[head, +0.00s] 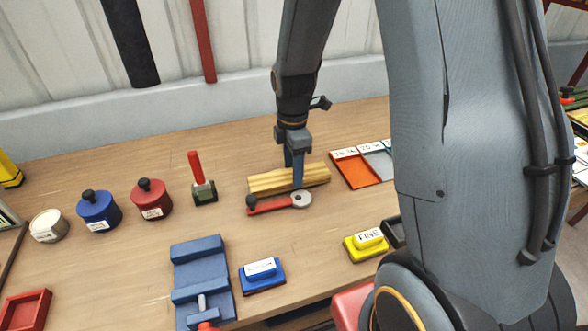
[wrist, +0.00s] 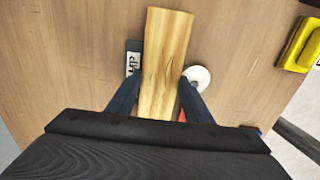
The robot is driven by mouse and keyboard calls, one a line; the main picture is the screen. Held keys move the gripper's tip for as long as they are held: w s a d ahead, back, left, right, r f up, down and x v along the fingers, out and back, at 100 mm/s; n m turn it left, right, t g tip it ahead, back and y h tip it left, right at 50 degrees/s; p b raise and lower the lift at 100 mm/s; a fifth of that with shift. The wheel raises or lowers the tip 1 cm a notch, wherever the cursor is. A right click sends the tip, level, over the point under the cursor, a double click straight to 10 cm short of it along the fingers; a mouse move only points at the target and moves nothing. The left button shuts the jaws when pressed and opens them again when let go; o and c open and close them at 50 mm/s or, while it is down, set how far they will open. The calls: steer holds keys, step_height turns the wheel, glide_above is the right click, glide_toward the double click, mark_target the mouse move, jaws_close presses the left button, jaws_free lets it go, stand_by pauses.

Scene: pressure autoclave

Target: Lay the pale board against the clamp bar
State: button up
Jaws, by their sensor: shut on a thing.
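The pale board (head: 262,183), a yellowish wooden length, lies roughly level just behind the clamp bar on the workbench. My gripper (head: 297,170) comes down over its middle and is shut on it. In the wrist view the board (wrist: 168,45) runs lengthwise between the fingers (wrist: 162,84). The clamp bar (head: 272,206) is red, with a dark knob at its left end and a pale disc at its right. In the wrist view its disc (wrist: 198,76) shows beside the right finger. I cannot tell whether board and bar touch, or whether the board rests on the bench.
A dark plate lettered "MP" (wrist: 133,62) lies beside the board. A yellow FINE block (head: 366,243), a blue block (head: 262,275) and a blue vise-like fixture (head: 198,275) stand in front. A red-handled tool (head: 203,185) is left; an orange tray (head: 357,172) is right.

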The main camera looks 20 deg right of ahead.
steer(key=shift+f, duration=0.35)
steer(key=o, duration=1.3)
steer(key=shift+f, duration=0.15)
step_height(320, 180, up, 12)
steer(key=b, duration=0.3)
steer(key=s+f+m, duration=0.3)
steer(key=s+m, duration=0.3)
steer(key=m, duration=0.3)
steer(key=s+f+m+t, duration=0.1)
steer(key=s+f+m, duration=0.1)
steer(key=s+m, duration=0.5)
steer(key=shift+f+m, duration=0.4)
steer(key=shift+m, duration=0.6)
